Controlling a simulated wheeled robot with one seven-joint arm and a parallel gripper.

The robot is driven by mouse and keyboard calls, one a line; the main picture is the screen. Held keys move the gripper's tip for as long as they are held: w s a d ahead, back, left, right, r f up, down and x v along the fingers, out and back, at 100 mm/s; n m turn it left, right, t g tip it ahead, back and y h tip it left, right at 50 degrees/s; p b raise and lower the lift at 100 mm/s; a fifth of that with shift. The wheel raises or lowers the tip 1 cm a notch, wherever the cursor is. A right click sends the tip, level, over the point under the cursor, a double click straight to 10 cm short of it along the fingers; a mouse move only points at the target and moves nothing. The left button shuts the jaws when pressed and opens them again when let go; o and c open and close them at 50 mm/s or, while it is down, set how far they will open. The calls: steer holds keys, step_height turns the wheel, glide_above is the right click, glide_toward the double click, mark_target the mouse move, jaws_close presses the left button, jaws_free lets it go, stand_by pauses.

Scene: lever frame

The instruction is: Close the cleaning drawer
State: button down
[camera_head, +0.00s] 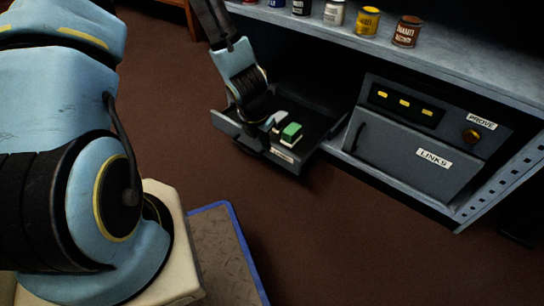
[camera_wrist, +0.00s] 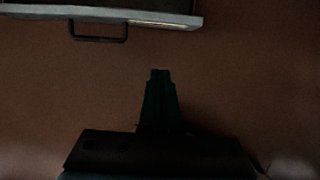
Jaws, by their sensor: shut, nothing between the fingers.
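The cleaning drawer (camera_head: 318,122) is pulled out of the shelf unit, with a small light label on its front. A green block (camera_head: 291,133) and a pale item (camera_head: 277,121) lie inside. In the wrist view its pale front edge (camera_wrist: 165,18) runs along the top, with a dark bar handle (camera_wrist: 98,39) at upper left. My gripper (camera_wrist: 160,73) is shut and empty, with bare floor between its tips and the drawer edge in that picture. In the head view my wrist hangs by the drawer's front left and hides part of it; the fingertips are hard to make out.
A grey cabinet (camera_head: 392,150) labelled LINKS, with yellow lights and an orange knob (camera_head: 471,135), stands right of the drawer. Several cans, one yellow (camera_head: 367,22), stand on the shelf above. A blue-edged mat (camera_head: 224,250) lies near my base. The brown floor before the drawer is clear.

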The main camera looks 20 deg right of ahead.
steer(key=w+d+f+b, duration=0.3)
steer(key=d+f+b, duration=0.2)
steer(key=f, duration=0.4)
steer(key=shift+d+f, duration=0.15)
steer(key=shift+d, duration=0.1)
steer(key=shift+w+d, duration=0.1)
